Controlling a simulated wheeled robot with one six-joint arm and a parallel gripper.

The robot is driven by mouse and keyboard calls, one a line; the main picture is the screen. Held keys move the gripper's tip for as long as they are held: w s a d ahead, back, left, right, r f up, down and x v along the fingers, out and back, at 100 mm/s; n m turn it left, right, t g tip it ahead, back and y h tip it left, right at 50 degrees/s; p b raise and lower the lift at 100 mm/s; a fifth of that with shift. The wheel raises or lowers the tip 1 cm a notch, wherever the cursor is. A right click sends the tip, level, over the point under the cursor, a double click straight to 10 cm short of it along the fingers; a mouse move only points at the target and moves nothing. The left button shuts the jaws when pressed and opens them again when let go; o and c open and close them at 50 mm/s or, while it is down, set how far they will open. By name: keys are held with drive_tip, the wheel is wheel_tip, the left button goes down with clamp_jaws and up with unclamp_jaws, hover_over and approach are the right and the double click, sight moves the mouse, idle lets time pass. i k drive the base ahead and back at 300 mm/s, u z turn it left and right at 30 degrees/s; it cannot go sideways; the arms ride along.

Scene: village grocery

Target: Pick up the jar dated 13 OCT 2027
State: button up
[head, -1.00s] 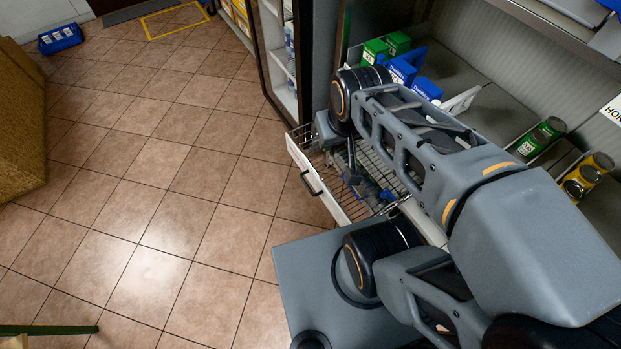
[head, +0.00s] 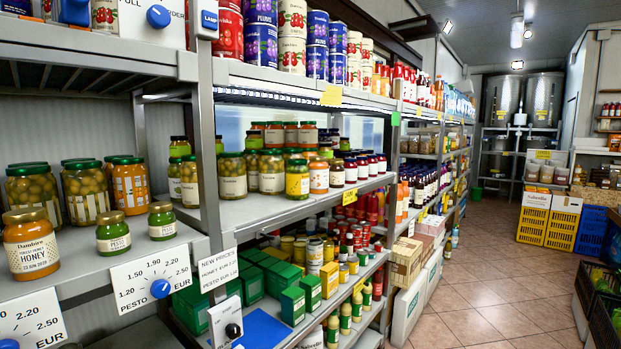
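No jar with a readable 13 OCT 2027 date shows in the head view. A honey jar (head: 31,243) with a gold lid stands at the front left of the near shelf; its small date seems to start 23 JUN, the year unclear. Two small green pesto jars (head: 113,232) (head: 161,221) stand right of it, dates not legible. Behind are jars of green olives (head: 34,195) and an orange-filled jar (head: 130,186). More jars (head: 232,175) stand on the middle shelf of the bay to the right, their labels too small to read. My gripper is out of view.
Price cards with knobs (head: 152,282) hang on the near shelf's front edge. A grey upright (head: 207,150) divides the bays. Cans (head: 261,40) fill the top shelf; green boxes (head: 292,305) stand low. The tiled aisle (head: 480,290) is open at right, with crates (head: 548,226) farther back.

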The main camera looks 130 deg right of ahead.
sight(362, 164)
drive_tip(key=z, duration=0.05)
drive_tip(key=k, duration=1.55)
drive_tip(key=z, duration=5.1)
drive_tip(key=i, duration=3.15)
drive_tip(key=u, duration=3.1)
